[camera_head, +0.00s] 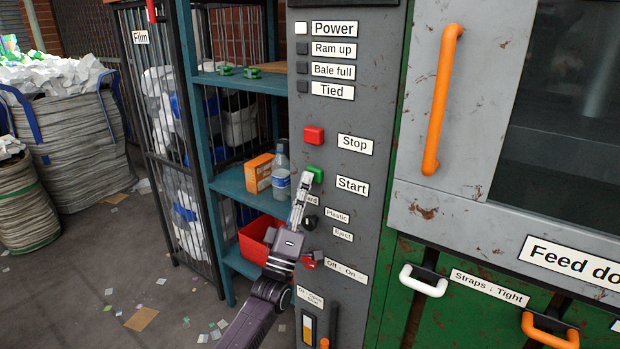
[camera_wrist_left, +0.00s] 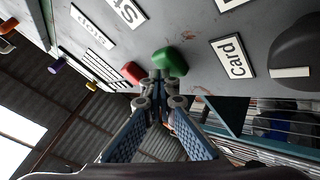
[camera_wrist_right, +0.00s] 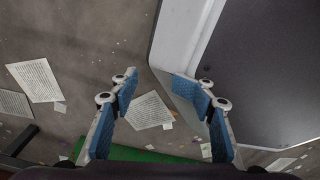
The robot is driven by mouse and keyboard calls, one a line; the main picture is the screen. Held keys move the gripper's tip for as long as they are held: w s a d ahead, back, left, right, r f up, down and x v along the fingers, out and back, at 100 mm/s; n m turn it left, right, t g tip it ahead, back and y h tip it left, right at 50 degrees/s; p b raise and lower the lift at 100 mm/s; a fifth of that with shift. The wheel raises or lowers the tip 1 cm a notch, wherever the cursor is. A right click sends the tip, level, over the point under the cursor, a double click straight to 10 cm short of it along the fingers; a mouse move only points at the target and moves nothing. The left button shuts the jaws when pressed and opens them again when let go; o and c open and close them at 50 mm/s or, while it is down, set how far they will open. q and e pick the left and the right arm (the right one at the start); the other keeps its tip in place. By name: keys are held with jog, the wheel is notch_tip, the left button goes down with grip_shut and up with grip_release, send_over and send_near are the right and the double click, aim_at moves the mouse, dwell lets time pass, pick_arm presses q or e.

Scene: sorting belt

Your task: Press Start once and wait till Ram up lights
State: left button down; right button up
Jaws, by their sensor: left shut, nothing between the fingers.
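The green Start button (camera_head: 316,174) sits on the grey control panel (camera_head: 375,80), left of its Start label. My left gripper (camera_head: 306,178) is shut and empty, with its fingertips at the button's lower left edge. In the left wrist view the tips (camera_wrist_left: 158,76) are right beside the green button (camera_wrist_left: 171,62); I cannot tell whether they touch or press it. The Power lamp (camera_head: 301,28) is white and looks lit. The Ram up lamp (camera_head: 302,48) is dark, as are those below it. My right gripper (camera_wrist_right: 160,90) is open and empty, above the floor.
The red Stop button (camera_head: 313,135) is just above Start. A black selector (camera_head: 310,222) and a red knob (camera_head: 308,262) lie below. A shelf rack (camera_head: 240,82) holds a bottle (camera_head: 281,172) and orange box (camera_head: 258,173) behind my left gripper. An orange handle (camera_head: 442,100) is at right.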

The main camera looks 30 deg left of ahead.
jog(key=shift+d, duration=0.15)
pick_arm(q)
jog(key=shift+s+p, duration=0.65)
jog(key=shift+s, duration=0.4)
pick_arm(e)
jog(key=shift+w+d+r, duration=0.15)
jog(key=shift+d+r, duration=0.45)
jog(key=shift+d, duration=0.3)
jog(key=shift+a, duration=0.1)
pick_arm(q)
jog(key=s+p, duration=0.2)
jog(key=s, duration=0.3)
jog(key=shift+a, duration=0.2)
pick_arm(e)
jog(key=shift+a+r, duration=0.3)
jog(key=shift+r, duration=0.3)
jog(key=shift+a+r, duration=0.25)
jog(key=shift+r, duration=0.35)
jog(key=shift+d, duration=0.4)
pick_arm(q)
jog(key=shift+w+f, duration=0.1)
